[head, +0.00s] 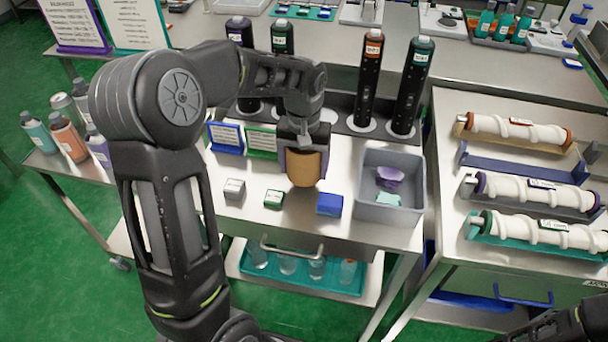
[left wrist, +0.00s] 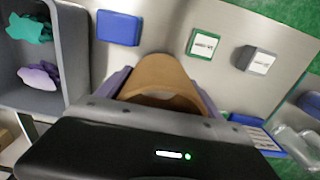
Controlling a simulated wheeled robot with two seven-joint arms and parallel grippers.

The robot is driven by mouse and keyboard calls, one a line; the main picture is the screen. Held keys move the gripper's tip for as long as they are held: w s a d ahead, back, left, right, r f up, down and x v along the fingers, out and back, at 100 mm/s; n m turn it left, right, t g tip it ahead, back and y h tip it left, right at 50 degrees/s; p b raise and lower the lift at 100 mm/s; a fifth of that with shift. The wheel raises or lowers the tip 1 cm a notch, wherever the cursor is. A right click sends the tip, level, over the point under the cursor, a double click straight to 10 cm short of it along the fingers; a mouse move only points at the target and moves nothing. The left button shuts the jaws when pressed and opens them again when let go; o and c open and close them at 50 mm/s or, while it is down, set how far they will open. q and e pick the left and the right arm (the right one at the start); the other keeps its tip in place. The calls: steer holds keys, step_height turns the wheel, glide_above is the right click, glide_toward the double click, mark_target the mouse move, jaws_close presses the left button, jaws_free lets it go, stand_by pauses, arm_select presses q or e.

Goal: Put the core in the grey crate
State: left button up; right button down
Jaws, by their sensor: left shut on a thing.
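The core (head: 303,170) is a short, brown, cardboard-like tube. My left gripper (head: 304,158) is shut on it and holds it over the steel table, left of the grey crate. The core also shows in the left wrist view (left wrist: 165,75), between the fingers, with its hollow opening visible. The grey crate (head: 389,214) stands at the table's right side with a purple crumpled piece (head: 390,176) and a teal one (head: 388,200) inside. In the left wrist view the crate (left wrist: 75,50) is at the upper left. My right gripper cannot be made out; only a dark arm part shows at the lower right.
A blue box (head: 329,204) lies between the core and the crate. A green-edged block (head: 273,198) and a grey block (head: 234,188) are further left. Tall black cylinders (head: 411,85) stand in a rack behind. White rollers (head: 540,189) lie on the right bench.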

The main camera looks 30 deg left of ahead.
mark_target(305, 159)
arm_select(q)
steer(key=shift+f, duration=1.85)
steer(key=shift+f, duration=0.2)
steer(key=o, duration=1.4)
steer(key=shift+o, duration=0.2)
steer(key=shift+r, duration=0.15)
step_height(305, 159, up, 12)
steer(key=shift+o, duration=0.2)
